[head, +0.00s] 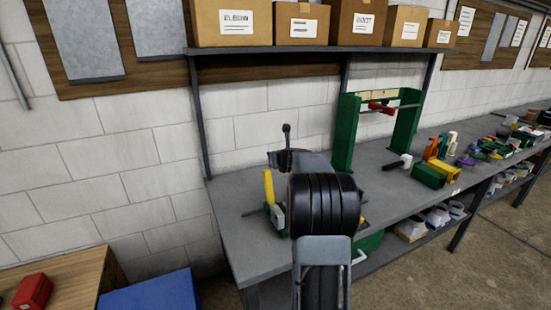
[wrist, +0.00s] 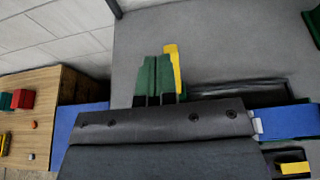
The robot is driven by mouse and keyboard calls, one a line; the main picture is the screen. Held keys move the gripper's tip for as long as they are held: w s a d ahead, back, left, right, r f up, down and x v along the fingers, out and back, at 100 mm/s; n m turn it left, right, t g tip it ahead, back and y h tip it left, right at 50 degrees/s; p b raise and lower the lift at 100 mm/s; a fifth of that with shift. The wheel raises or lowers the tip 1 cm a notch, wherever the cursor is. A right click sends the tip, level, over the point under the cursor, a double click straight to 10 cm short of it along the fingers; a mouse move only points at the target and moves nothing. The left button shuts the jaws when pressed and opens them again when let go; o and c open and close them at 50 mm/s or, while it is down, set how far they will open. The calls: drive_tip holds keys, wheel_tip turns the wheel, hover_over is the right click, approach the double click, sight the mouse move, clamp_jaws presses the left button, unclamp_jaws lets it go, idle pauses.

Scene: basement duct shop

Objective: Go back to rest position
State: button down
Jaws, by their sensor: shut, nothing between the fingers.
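My gripper (wrist: 157,78) shows in the wrist view as two green fingers side by side, closed together with nothing held between them. It is over the grey workbench (wrist: 215,35). A yellow upright piece (wrist: 173,66) shows right beside the fingertips in the wrist view; I cannot tell whether they touch. In the head view a yellow upright piece (head: 268,187) stands just left of my arm, above the workbench (head: 232,222). My arm hides most of the gripper in the head view.
Bottles and bins crowd the right. A shelf (head: 320,48) with labelled boxes hangs above. A wooden table (head: 60,280) and blue box (head: 150,293) are at lower left.

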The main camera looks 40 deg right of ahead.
idle(0.4)
drive_tip(key=s+a+f+n+g+y, duration=0.35)
drive_tip(key=a+n, duration=0.35)
drive_tip(key=n, duration=0.3)
drive_tip(key=s+a+f+n+g+y, duration=0.2)
drive_tip(key=s+a+f+n, duration=0.25)
drive_tip(key=a+n, duration=0.4)
drive_tip(key=s+a+r+n+g+h, duration=0.1)
drive_tip(key=s+a+n, duration=0.7)
drive_tip(key=s+n, duration=0.2)
drive_tip(key=s+a+r+n+g+h, duration=0.1)
drive_tip(key=s+a+n+g, duration=0.1)
drive_tip(key=s+a+n, duration=0.7)
drive_tip(key=s+n, duration=0.1)
drive_tip(key=s, duration=0.1)
drive_tip(key=shift+s+r+h, duration=0.25)
drive_tip(key=shift+s+h, duration=0.05)
drive_tip(key=shift+h, duration=0.05)
